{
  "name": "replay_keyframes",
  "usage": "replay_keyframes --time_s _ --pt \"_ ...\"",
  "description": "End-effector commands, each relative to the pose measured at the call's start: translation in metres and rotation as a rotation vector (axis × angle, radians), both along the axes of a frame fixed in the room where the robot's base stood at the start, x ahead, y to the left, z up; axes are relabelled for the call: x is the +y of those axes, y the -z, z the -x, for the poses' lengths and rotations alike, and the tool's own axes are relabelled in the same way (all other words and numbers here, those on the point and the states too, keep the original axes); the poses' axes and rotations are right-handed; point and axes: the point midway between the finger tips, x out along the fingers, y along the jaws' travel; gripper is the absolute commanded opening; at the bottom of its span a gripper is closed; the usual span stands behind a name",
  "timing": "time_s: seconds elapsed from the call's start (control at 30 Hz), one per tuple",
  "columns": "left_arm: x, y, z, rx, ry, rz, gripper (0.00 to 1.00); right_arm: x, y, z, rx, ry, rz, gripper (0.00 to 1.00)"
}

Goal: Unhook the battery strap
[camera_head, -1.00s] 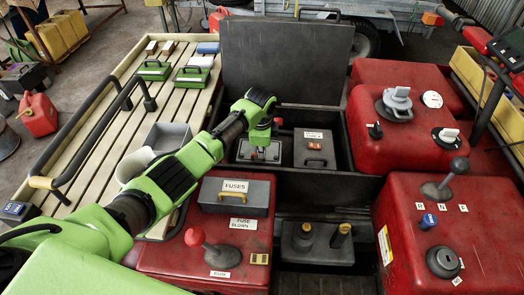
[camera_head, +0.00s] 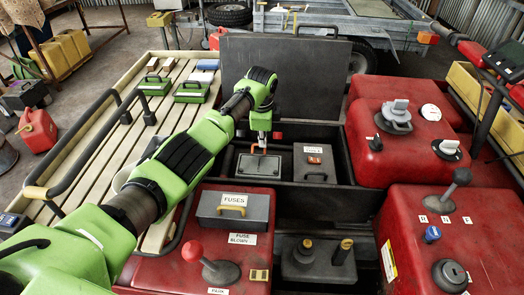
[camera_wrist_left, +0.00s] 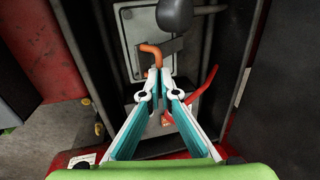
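The battery box (camera_head: 350,165) stands open in the head view, with its dark lid upright behind it. A grey plate or battery top (camera_head: 258,166) lies inside at the left. My left gripper (camera_head: 262,138) is above it, pointing down. In the left wrist view an orange hook-shaped piece (camera_wrist_left: 150,49) crosses a dark bar (camera_wrist_left: 172,46), which may be the strap. My left gripper (camera_wrist_left: 158,73) has its fingertips drawn together at the lower end of the orange piece and appears shut on it. Whether the strap is still hooked cannot be told. My right gripper is not in view.
A red lever (camera_wrist_left: 206,84) and a dark round knob (camera_wrist_left: 174,16) are close to the fingers. A grey fuse box (camera_head: 233,206) and a red-knobbed lever (camera_head: 193,251) stand in front. The slatted rack (camera_head: 100,150) is at left, red housings (camera_head: 455,225) at right.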

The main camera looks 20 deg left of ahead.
Motion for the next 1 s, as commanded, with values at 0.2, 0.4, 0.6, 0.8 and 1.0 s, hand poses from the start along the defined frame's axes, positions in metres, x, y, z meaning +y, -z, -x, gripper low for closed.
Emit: replay_keyframes --time_s 0.2,0.4,0.6,0.8,1.0 --pt "0.0028 0.0084 -0.0025 0.007 -0.004 -0.001 0.0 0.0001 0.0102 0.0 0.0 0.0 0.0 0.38" --pt "0.0031 0.008 -0.0027 0.009 -0.003 -0.001 0.0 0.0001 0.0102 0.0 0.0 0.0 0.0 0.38" --pt "0.0031 0.0081 -0.0026 0.009 -0.003 -0.001 0.0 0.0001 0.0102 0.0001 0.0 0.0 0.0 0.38" --pt "0.003 0.0075 -0.0029 0.008 -0.003 -0.001 0.23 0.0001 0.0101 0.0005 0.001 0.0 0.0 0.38" --pt "0.0034 0.0059 -0.0037 0.005 -0.002 -0.003 0.23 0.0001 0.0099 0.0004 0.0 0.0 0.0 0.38"
